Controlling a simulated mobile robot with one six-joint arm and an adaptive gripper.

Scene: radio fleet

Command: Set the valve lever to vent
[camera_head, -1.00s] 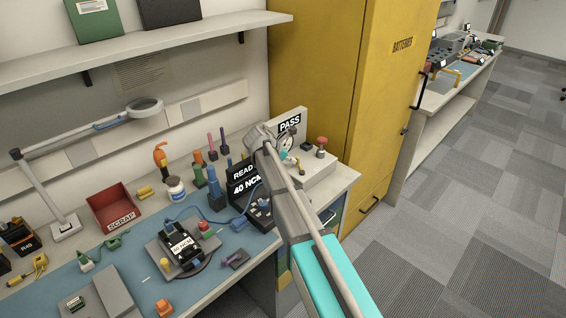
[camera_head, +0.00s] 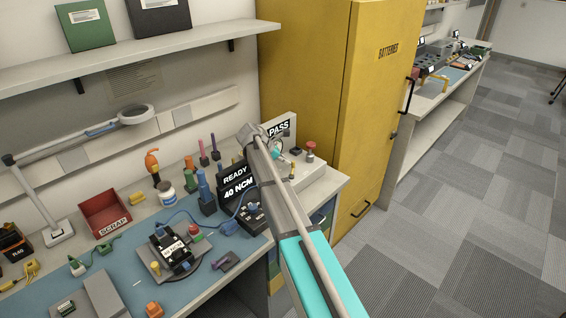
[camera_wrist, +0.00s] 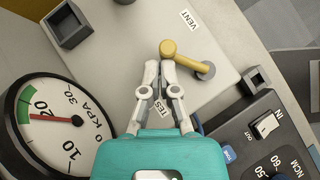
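The valve lever (camera_wrist: 184,58) is a yellow bar with a round knob, on a light grey panel in the wrist view. It points between the VENT label (camera_wrist: 189,20) and the partly hidden TEST label (camera_wrist: 157,108). My gripper (camera_wrist: 160,70) has its fingertips close together, with only a narrow gap, beside the knob. The knob lies just beyond the tips, not clearly between them; I cannot tell whether they touch. In the head view my arm covers much of the valve fixture (camera_head: 310,178).
The round gauge (camera_wrist: 55,122) beside my gripper has its red needle near 20. A dark torque unit (camera_wrist: 270,140) is close at right. The yellow battery cabinet (camera_head: 375,110) stands right of the bench.

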